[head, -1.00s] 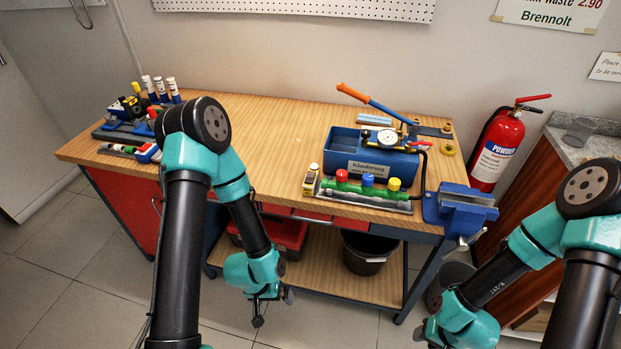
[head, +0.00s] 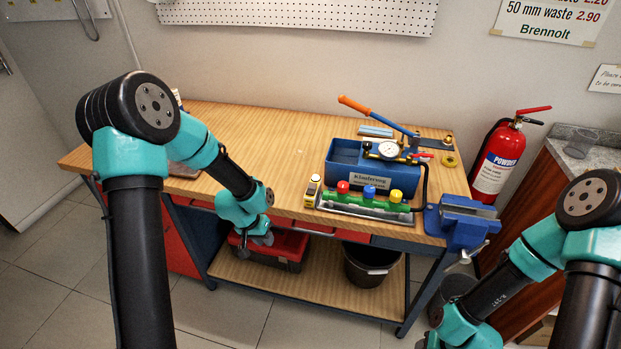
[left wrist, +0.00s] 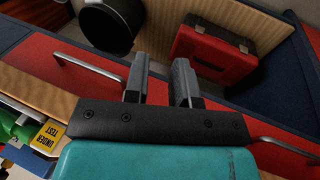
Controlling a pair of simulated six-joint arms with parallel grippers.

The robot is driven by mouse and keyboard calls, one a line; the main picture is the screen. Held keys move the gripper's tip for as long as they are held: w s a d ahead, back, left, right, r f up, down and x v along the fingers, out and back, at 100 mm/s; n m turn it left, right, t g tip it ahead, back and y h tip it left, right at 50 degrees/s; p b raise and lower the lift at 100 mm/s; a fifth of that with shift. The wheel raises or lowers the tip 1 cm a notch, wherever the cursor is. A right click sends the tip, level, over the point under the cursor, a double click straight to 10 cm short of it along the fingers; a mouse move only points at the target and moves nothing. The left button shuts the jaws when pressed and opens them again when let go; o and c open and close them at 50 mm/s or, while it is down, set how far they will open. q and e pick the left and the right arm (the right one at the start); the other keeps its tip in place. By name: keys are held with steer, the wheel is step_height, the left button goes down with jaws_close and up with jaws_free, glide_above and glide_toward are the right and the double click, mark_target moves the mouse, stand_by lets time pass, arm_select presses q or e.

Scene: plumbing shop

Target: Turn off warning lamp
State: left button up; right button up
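A small yellow block with a pale top (head: 311,190), which may be the warning lamp, stands on the bench's front edge left of the valve manifold. In the left wrist view a yellow "UNDER TEST" label (left wrist: 48,138) shows at the left edge; I cannot tell whether it is lit. My left gripper (head: 262,240) hangs just in front of the bench's front edge, left of the block and lower than it. In the left wrist view its two fingers (left wrist: 160,78) are apart with nothing between them. My right arm (head: 500,290) is at the lower right; its gripper is out of frame.
A blue vise (head: 462,220) is at the right corner. A red toolbox (head: 285,250) and black bucket (head: 370,265) sit below. The bench's middle is clear.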

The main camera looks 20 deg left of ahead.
arm_select(q)
steer(key=shift+m, duration=0.3)
steer(key=w+a+r, duration=0.1)
steer(key=r, duration=0.2)
steer(key=w+a+r, duration=0.2)
steer(key=r, duration=0.2)
steer(key=w+a+r, duration=0.1)
steer(key=a+r, duration=0.1)
steer(key=r, duration=0.1)
steer(key=shift+w+a+r, duration=0.1)
steer(key=shift+w+r, duration=0.2)
jaws_close()
steer(key=w+d+r+m, duration=0.4)
steer(key=d+r+m, duration=0.2)
steer(key=r+m, duration=0.2)
steer(key=w+d+r+m+g, duration=0.1)
steer(key=w+d+r+m, duration=0.4)
steer(key=d+r+m, duration=0.2)
step_height(320, 180, up, 3)
steer(key=shift+w+d+f+m, duration=0.1)
steer(key=shift+w+d+m, duration=0.15)
steer(key=shift+m, duration=0.95)
